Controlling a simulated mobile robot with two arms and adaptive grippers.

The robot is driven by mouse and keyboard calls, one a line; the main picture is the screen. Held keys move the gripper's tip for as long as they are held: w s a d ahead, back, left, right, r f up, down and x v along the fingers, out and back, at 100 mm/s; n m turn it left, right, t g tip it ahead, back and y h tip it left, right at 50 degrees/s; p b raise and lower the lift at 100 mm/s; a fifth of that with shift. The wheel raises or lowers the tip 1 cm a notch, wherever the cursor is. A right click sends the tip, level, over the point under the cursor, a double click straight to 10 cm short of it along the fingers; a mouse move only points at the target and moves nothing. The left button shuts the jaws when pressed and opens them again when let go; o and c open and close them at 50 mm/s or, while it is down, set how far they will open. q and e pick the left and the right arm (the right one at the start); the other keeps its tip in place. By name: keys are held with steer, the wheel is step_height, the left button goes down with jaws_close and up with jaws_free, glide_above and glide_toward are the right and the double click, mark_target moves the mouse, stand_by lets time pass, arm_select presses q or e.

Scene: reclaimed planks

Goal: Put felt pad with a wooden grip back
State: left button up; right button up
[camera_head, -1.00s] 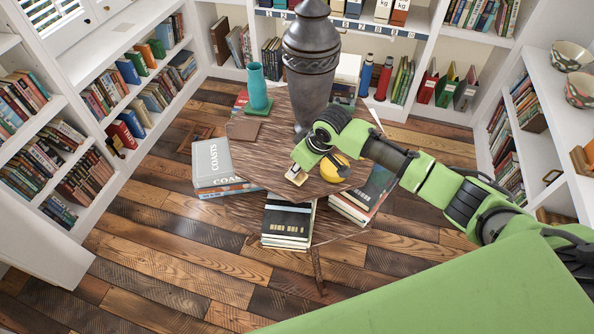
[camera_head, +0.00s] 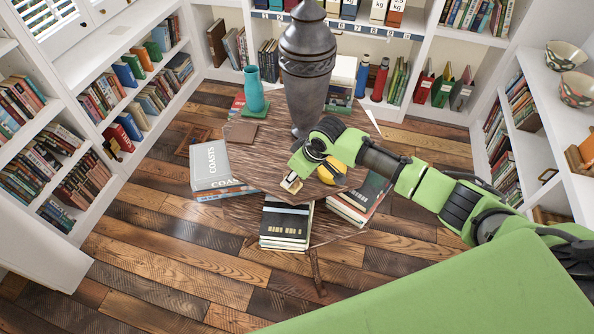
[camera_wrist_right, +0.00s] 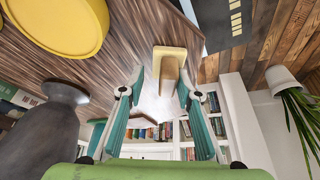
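The felt pad with a wooden grip (camera_head: 291,183) lies near the front edge of the round wooden table, just beyond my right gripper. In the right wrist view the pad (camera_wrist_right: 168,56) is pale yellow with a wooden bar on it. My right gripper (camera_wrist_right: 153,94) is open, its two teal fingers spread, with the grip's near end between or just ahead of the tips. I cannot tell whether they touch. My left gripper is not in view.
Book stacks (camera_head: 286,222) stand around the table's front. Shelves line the walls.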

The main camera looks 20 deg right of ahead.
steer(key=v, duration=1.2)
steer(key=shift+b, duration=0.45)
